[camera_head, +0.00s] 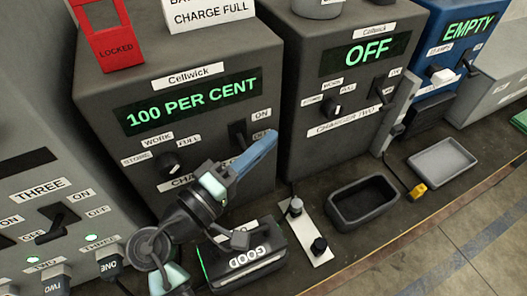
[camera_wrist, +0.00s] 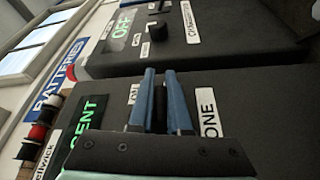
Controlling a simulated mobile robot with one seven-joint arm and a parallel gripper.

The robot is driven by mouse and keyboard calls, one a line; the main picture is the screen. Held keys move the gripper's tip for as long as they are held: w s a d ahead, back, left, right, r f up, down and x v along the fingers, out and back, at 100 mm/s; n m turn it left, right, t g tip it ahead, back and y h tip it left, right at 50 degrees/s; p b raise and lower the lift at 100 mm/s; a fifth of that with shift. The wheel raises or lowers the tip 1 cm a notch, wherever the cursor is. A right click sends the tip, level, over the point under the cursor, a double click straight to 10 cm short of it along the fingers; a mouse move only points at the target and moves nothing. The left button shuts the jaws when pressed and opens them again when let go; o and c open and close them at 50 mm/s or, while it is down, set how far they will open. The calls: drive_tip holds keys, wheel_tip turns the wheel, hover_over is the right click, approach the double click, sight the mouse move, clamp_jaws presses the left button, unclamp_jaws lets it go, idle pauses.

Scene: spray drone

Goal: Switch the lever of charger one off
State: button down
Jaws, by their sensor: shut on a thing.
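Charger one (camera_head: 110,85) is a dark grey box whose green display (camera_head: 190,103) reads 100 PER CENT. Its black lever (camera_head: 237,132) sits between the ON label (camera_head: 261,115) and the OFF label, which my fingers partly cover. My gripper (camera_head: 262,150) is at the right of the charger's front face. In the wrist view its two blue fingers (camera_wrist: 163,98) are closed around the dark lever (camera_wrist: 160,108), with the ON label (camera_wrist: 134,94) on one side and ONE lettering (camera_wrist: 206,113) on the other. The lever's exact tilt is hard to tell.
Charger two (camera_head: 300,90), reading OFF, stands close on the right. A battery marked GOOD (camera_head: 250,258) lies below my gripper. A black tray (camera_head: 362,203), a grey tray (camera_head: 442,160) and a plate with knobs (camera_head: 310,232) occupy the bench. A red LOCKED tag (camera_head: 115,48) stands on charger one.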

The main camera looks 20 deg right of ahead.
drive_tip(key=shift+f, duration=0.1)
idle(0.3)
drive_tip(key=c, duration=1.2)
unclamp_jaws()
drive_tip(key=shift+w, duration=0.1)
drive_tip(key=shift+o, duration=0.2)
drive_tip(key=b+v, duration=0.1)
drive_tip(key=v, duration=1.2)
drive_tip(key=shift+b, duration=0.3)
